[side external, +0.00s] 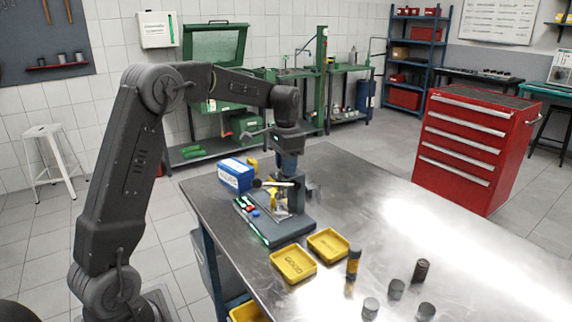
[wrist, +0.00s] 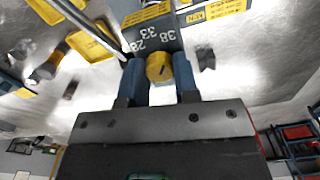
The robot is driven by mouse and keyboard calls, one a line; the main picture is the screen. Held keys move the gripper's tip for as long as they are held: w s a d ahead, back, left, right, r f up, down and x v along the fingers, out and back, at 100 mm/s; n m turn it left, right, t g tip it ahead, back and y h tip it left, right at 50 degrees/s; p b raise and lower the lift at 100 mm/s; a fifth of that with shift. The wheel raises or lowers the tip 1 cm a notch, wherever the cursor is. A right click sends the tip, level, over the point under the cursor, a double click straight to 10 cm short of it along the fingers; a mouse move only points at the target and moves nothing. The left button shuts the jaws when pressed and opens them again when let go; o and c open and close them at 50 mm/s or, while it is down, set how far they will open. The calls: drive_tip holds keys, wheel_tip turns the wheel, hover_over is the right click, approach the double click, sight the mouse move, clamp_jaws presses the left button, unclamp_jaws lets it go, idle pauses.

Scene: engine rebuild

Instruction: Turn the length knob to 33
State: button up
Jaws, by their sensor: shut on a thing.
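The yellow length knob (wrist: 158,68) sits between the two blue fingers of my gripper (wrist: 159,75) in the wrist view, and the fingers are shut on it. A small dark mark shows on the knob's face; which number it points to I cannot tell for sure. Behind the knob is a grey-blue dial plate (wrist: 152,22) with the numbers 28, 33 and 38 in white. In the side view my gripper (side external: 285,184) is down at the bench fixture (side external: 285,230), and its fingers partly hide the knob there.
Two yellow trays (side external: 293,276) stand in front of the fixture. A yellow-and-black cylinder (side external: 353,262) and several dark cylinders (side external: 420,270) stand to the right. A blue-and-white box (side external: 235,175) is behind the fixture. The bench's right part (side external: 400,215) is largely clear.

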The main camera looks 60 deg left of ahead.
drive_tip(key=n, duration=0.7)
idle(0.6)
drive_tip(key=o, duration=0.9)
drive_tip(key=shift+r, duration=0.15)
wheel_tip(320, 180, up, 14)
drive_tip(key=shift+f, duration=0.2)
